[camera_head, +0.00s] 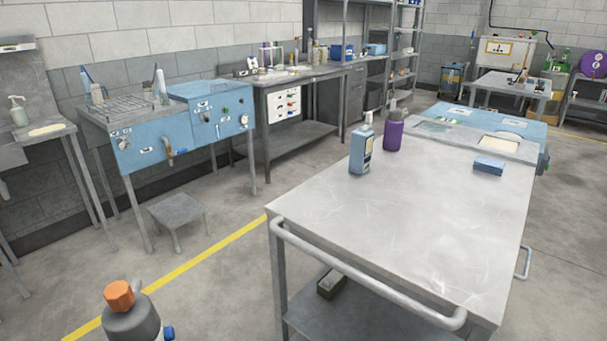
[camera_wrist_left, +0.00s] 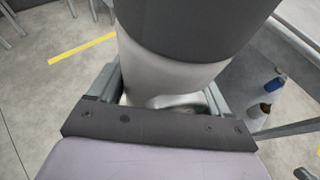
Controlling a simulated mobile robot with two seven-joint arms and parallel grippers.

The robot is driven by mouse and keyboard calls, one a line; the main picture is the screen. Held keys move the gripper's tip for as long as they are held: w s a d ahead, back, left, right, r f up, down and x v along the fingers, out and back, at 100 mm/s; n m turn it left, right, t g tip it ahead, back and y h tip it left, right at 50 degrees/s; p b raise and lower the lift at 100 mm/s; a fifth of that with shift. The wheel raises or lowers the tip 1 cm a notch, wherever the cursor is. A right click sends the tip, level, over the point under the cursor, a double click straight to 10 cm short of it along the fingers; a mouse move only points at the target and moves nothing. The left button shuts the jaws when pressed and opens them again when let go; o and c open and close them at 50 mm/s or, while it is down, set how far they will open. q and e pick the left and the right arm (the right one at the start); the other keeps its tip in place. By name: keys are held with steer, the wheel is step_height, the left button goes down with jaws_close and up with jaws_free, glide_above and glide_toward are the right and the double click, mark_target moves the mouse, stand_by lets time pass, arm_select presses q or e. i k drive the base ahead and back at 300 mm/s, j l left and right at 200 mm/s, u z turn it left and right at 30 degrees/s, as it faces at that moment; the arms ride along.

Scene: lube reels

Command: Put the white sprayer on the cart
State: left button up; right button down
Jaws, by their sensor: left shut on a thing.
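The white sprayer (camera_head: 130,323) shows at the bottom left of the head view, with a dark grey upper part, an orange cap and a small blue part at its side. The picture's lower edge cuts it off. In the left wrist view its pale body and dark grey upper part (camera_wrist_left: 163,72) fill the middle. My left gripper (camera_wrist_left: 163,97) is shut on it, one finger at each side. The cart (camera_head: 400,235) is a grey metal trolley with a front rail handle, right of the sprayer and apart from it. My right gripper is out of view.
A blue bottle (camera_head: 361,150), a purple bottle (camera_head: 393,135) and a small blue box (camera_head: 488,166) stand at the cart's far end. Its near and middle top is clear. A dark box (camera_head: 331,284) sits on its lower shelf. A low stool (camera_head: 177,209) stands left.

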mark_target(333, 202)
steer(key=i+j+z, duration=0.1)
steer(key=j+z, duration=0.15)
steer(key=z, duration=0.25)
steer(key=i+j+z, duration=0.1)
steer(key=j+z, duration=0.15)
steer(key=z, duration=0.2)
steer(key=j+z, duration=0.25)
steer(key=z, duration=0.25)
steer(key=j+z, duration=0.6)
steer(key=j, duration=0.1)
